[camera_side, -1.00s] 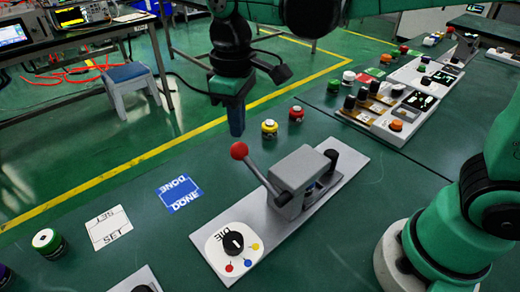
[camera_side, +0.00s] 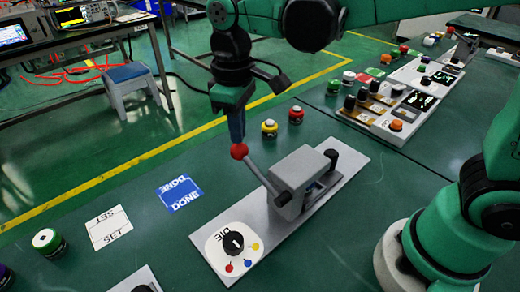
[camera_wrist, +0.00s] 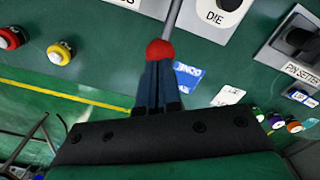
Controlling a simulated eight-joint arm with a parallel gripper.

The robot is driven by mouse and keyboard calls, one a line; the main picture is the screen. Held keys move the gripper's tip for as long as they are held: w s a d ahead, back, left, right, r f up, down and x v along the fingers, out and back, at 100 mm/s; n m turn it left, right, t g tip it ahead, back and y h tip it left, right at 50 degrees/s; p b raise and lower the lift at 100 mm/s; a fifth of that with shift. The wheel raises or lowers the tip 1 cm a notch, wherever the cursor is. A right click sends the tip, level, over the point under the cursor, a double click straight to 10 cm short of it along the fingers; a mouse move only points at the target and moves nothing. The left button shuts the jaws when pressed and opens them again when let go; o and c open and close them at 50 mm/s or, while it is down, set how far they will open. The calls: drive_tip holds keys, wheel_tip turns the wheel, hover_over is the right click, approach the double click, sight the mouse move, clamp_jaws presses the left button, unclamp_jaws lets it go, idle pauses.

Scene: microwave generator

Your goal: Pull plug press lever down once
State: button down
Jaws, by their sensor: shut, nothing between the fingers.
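The press (camera_side: 300,180) is a grey block on a grey base plate on the green table. Its lever (camera_side: 262,174) slants up to the left and ends in a red ball knob (camera_side: 239,151). My gripper (camera_side: 237,138) is shut, with its blue fingertips right at the top of the red knob; I cannot tell whether they touch. In the wrist view the red knob (camera_wrist: 159,50) sits at the tips of the closed fingers (camera_wrist: 157,75), with the lever rod running up from it. No plug can be made out.
A white DIE dial (camera_side: 234,252) with a black knob is at the plate's near end. Blue DONE (camera_side: 181,194) and white SET (camera_side: 109,228) cards lie left. Yellow (camera_side: 269,128) and red (camera_side: 296,114) buttons stand behind. A control panel (camera_side: 390,115) is at the back right.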

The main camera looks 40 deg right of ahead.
sight(240, 157)
drive_tip(key=shift+f, duration=3.2)
idle(0.5)
drive_tip(key=shift+r, duration=5.05)
drive_tip(key=shift+d, duration=0.1)
drive_tip(key=shift+s+d, duration=0.2)
drive_tip(key=shift+d, duration=0.15)
drive_tip(key=shift+s+d+f+m+t, duration=0.75)
drive_tip(key=shift+d+m+t, duration=0.35)
drive_tip(key=shift+d, duration=0.55)
drive_tip(key=shift+s+d+f+m+t, duration=0.6)
drive_tip(key=shift+s+d+m+t, duration=0.3)
drive_tip(key=shift+d+t, duration=0.6)
drive_tip(key=shift+s+d+f+m+t, duration=0.75)
drive_tip(key=shift+d+m+t, duration=0.25)
drive_tip(key=shift+d, duration=0.8)
